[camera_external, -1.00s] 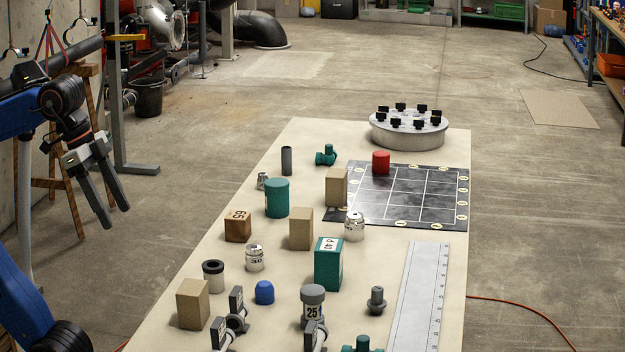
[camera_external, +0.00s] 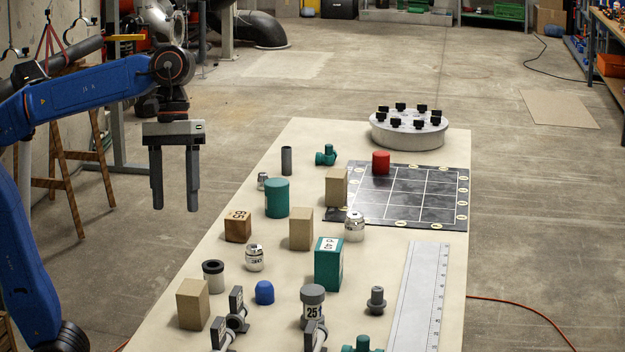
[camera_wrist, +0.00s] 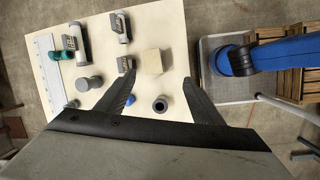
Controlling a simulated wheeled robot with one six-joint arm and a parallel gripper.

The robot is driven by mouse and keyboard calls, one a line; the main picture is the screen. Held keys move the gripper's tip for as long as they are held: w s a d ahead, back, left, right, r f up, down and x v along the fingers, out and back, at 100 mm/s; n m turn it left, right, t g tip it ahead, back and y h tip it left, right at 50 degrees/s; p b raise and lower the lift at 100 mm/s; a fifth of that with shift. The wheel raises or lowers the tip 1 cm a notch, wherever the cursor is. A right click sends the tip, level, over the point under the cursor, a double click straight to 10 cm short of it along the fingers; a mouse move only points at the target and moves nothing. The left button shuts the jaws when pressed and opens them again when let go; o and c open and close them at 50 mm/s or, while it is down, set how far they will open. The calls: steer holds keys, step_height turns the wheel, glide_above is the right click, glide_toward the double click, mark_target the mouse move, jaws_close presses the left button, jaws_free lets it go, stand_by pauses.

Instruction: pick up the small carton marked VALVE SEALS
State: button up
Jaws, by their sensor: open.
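Three plain tan cartons stand on the table in the external view: one at the near left (camera_external: 193,304), one mid-table (camera_external: 301,228) and one by the dark grid mat (camera_external: 336,187). No VALVE SEALS marking is readable on any of them, so I cannot tell which is the named carton. My gripper (camera_external: 175,208) hangs fingers-down, open and empty, left of the table and above its height. In the wrist view a tan carton (camera_wrist: 152,62) shows beyond and between the spread fingers, apart from them.
A wooden block marked 65 (camera_external: 238,226), a teal box (camera_external: 328,264), a teal cylinder (camera_external: 277,198), a grey ring (camera_external: 213,277) and a blue cap (camera_external: 264,293) crowd the table. A ruler (camera_external: 415,295) lies at right. A round flange (camera_external: 408,130) stands at the far end.

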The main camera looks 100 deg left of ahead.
steer(key=w+a+n+h, duration=0.1)
steer(key=w+a+n, duration=0.1)
steer(key=w+n, duration=0.2)
glide_toward(195, 284)
steer(key=shift+g, duration=0.3)
steer(key=x, duration=0.8)
steer(key=shift+w+f, duration=0.15)
steer(key=shift+w, duration=0.05)
steer(key=shift+x, duration=2.7)
steer(key=shift+s, duration=0.15)
steer(key=c, duration=1.2)
